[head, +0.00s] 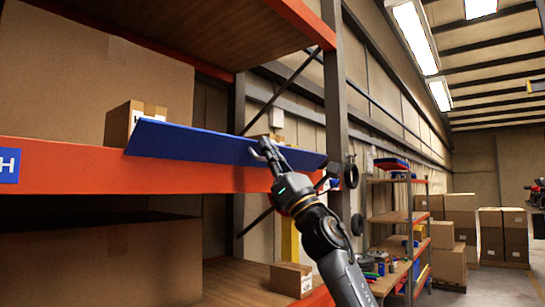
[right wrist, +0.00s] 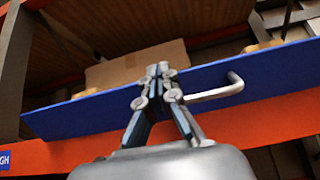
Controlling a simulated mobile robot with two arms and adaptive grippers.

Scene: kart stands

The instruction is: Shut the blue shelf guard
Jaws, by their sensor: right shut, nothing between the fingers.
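The blue shelf guard (head: 195,143) is a long flat panel along the top of the orange shelf beam. It looks tilted rather than upright, with its left end nearest me. It also spans the right wrist view (right wrist: 85,117). A grey bar handle (right wrist: 222,92) sticks out from its face. My right gripper (head: 265,148) is over the guard's right half. In the right wrist view its fingers (right wrist: 158,70) are closed together and empty, just left of the handle. I cannot tell whether they touch the guard or handle. My left gripper is not in view.
A cardboard box (head: 132,118) stands on the shelf behind the guard. The orange beam (head: 70,165) runs below it, and a grey upright (head: 336,100) stands at the right. A small box (head: 291,279) sits on the lower shelf. A smaller rack (head: 398,217) stands farther right.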

